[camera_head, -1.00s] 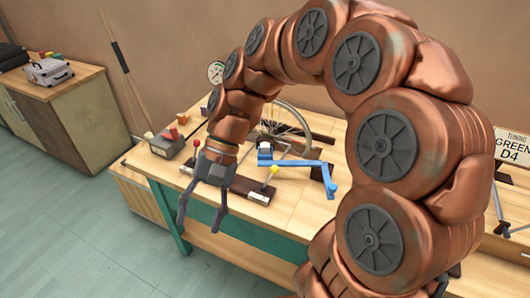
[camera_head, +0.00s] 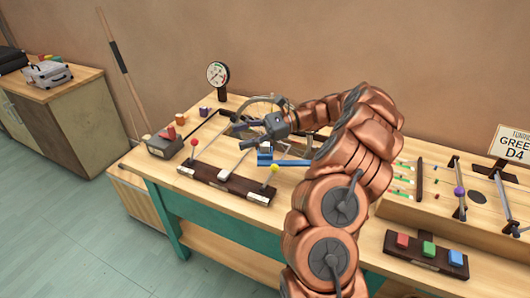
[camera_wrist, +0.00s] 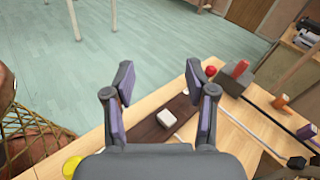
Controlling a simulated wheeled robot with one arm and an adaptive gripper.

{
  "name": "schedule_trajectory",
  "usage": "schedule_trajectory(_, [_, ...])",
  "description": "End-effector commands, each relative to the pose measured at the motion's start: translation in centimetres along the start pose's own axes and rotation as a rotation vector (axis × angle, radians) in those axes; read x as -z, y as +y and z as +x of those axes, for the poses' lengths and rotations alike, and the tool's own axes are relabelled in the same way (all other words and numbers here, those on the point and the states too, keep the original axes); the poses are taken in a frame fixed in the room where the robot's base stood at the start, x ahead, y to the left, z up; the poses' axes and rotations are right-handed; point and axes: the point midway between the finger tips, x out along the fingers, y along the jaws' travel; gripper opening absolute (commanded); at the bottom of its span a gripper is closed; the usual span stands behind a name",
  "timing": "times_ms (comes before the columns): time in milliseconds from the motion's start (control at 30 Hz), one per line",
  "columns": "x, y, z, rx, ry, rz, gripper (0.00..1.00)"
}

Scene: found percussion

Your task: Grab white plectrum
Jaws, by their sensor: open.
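A small white block (camera_head: 225,175), which may be the white plectrum, sits on a dark wooden board (camera_head: 207,180) between a red-knobbed lever and a yellow-knobbed lever. In the wrist view the white block (camera_wrist: 168,117) shows between and below my fingers. My gripper (camera_head: 240,131) is open and empty, above the table behind the board, with its fingers pointing left. In the wrist view my gripper (camera_wrist: 160,80) has its fingers spread wide, and nothing is between the tips.
A blue crank (camera_head: 285,160) and a spoked wheel (camera_head: 264,108) are close to my gripper. A dial gauge (camera_head: 217,76) stands at the back. Red, green and blue buttons (camera_head: 427,248) are at the right.

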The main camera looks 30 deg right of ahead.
Motion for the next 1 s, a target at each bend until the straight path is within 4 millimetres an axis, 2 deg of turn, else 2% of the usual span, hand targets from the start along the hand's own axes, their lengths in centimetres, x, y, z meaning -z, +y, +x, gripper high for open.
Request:
schedule_trajectory(33, [2.0,-0.5,-2.1,0.052,-0.01,0.036,0.56])
schedule_trajectory(200, [6.3,-1.1,-8.1,0.194,-0.042,0.137,0.56])
schedule_trajectory(300, [8.2,-0.8,-10.8,0.253,-0.057,0.181,0.56])
schedule_trajectory(433, [9.7,-0.5,-13.2,0.306,-0.063,0.215,0.56])
schedule_trajectory(600, [10.3,-0.3,-14.0,0.329,-0.067,0.232,0.56])
schedule_trajectory(1000, [10.5,-1.4,-11.2,0.329,-0.069,0.233,0.56])
